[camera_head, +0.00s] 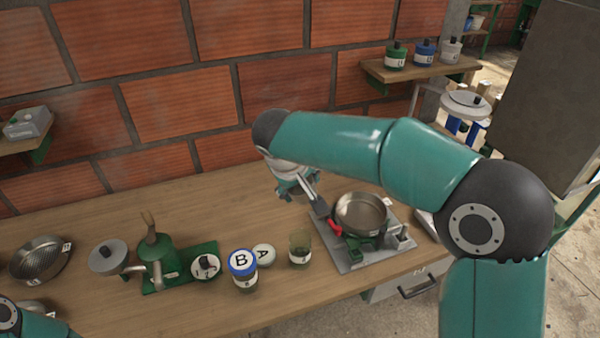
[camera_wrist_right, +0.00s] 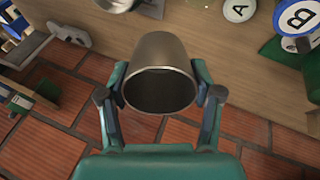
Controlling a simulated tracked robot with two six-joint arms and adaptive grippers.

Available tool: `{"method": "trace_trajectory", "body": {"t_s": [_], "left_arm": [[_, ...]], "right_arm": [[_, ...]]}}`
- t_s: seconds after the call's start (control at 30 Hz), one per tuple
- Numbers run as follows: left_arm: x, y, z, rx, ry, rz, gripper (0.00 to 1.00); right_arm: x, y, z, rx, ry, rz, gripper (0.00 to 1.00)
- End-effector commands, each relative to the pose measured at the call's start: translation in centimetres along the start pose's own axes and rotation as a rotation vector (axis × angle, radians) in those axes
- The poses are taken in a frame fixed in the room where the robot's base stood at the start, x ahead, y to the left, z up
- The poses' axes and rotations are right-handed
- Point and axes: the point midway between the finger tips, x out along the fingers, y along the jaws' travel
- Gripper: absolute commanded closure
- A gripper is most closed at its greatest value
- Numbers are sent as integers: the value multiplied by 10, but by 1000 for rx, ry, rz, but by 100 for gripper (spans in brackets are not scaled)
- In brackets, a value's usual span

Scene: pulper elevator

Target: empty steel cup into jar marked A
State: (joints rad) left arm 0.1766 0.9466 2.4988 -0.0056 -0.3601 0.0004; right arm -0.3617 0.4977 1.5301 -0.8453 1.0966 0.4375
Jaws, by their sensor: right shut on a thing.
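My right gripper (camera_head: 297,187) is above the workbench, left of the round metal pan. In the right wrist view the right gripper (camera_wrist_right: 160,98) is shut around a steel cup (camera_wrist_right: 158,50), one finger on each side. The cup's mouth faces the camera; its inside is dark, and I cannot tell what it holds. In the head view the arm and fingers mostly hide the cup. An open glass jar (camera_head: 300,249) with a pale label, too small to read, stands on the bench below the gripper. A white disc marked A (camera_head: 263,256) lies beside it. My left gripper is out of frame.
A blue-lidded jar B (camera_head: 243,265) stands left of the white disc. A metal pan (camera_head: 360,214) sits on a grey stand to the right. A green hand-cranked machine (camera_head: 158,258) stands to the left. The brick wall (camera_head: 190,105) bounds the bench's back.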

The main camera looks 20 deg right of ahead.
Motion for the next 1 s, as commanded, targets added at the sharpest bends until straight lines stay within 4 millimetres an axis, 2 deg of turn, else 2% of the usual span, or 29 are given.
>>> {"method": "trace_trajectory", "body": {"t_s": [0.03,0.23,0.47,0.6,0.8,1.0], "left_arm": [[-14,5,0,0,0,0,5],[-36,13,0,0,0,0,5],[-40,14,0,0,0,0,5],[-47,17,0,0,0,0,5],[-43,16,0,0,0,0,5],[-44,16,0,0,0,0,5]], "right_arm": [[-8,4,-3,4,-11,-21,73],[-12,4,-4,13,-47,-94,73],[-14,4,-4,20,-67,-136,73],[-29,10,-9,33,-103,-217,73],[-48,16,-15,50,-171,-347,73],[-56,16,-15,48,-190,-389,73]]}}
